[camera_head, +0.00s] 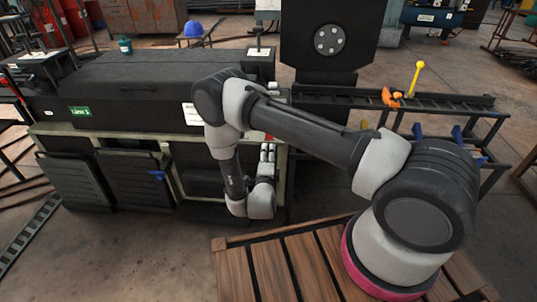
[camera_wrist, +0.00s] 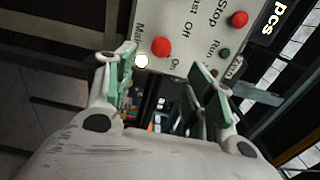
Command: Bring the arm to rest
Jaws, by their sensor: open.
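My arm comes from its base at the lower right of the head view, reaches left and folds down in front of the dark machine (camera_head: 130,85). My gripper (camera_head: 267,150) is at its end, pointing up beside the machine's right front corner. In the wrist view my gripper (camera_wrist: 165,72) is open, its green-padded fingers apart with nothing held between them. A pale control panel (camera_wrist: 190,32) lies just beyond the fingertips. It carries a red button (camera_wrist: 160,46), a second red button (camera_wrist: 238,19), a green button (camera_wrist: 224,53) and a white one (camera_wrist: 141,61). I cannot tell whether a finger touches the panel.
A dark plate with a round hub (camera_head: 330,40) stands behind the arm. A roller rack (camera_head: 450,98) with an orange part (camera_head: 391,97) and a yellow-knobbed lever (camera_head: 415,78) is at the right. Wooden decking (camera_head: 240,275) lies below. Floor at lower left is mostly clear.

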